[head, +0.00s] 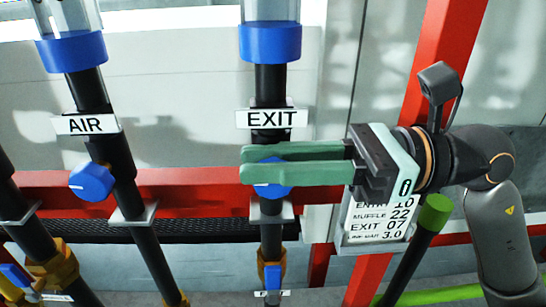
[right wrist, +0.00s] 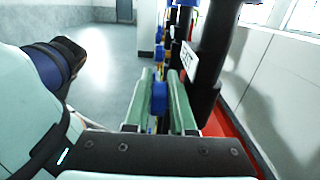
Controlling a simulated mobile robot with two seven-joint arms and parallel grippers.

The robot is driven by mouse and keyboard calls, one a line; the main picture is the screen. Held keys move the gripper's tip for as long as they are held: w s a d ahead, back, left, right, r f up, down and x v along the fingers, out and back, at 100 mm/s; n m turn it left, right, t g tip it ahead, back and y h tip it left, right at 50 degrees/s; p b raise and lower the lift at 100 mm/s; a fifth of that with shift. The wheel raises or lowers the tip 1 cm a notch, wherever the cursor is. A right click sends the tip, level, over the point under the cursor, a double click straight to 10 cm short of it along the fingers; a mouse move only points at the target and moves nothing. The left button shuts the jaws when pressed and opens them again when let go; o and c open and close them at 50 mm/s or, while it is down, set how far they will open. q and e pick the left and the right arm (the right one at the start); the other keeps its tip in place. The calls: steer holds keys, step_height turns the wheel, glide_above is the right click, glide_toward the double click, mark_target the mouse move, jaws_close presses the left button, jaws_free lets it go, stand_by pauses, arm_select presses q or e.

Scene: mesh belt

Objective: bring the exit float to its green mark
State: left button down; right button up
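The EXIT meter's clear tube (head: 271,9) shows only its lower end above a blue collar (head: 270,43). I cannot make out a float or green mark there. The EXIT label (head: 271,118) is on the black pipe below. The blue EXIT knob (head: 272,191) is partly hidden behind my right gripper's green fingers (head: 255,163). In the right wrist view the knob (right wrist: 160,97) sits between the two fingers (right wrist: 162,108) and fills their narrow gap, so they appear shut on it. My left gripper is not in view.
The AIR pipe with its label (head: 87,124) and blue knob (head: 92,182) stands to the left. A red rail (head: 180,178) runs behind the pipes. A card of settings (head: 378,220) reads EXIT 07. A green-capped rod (head: 434,212) stands below my right arm.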

jaws_close()
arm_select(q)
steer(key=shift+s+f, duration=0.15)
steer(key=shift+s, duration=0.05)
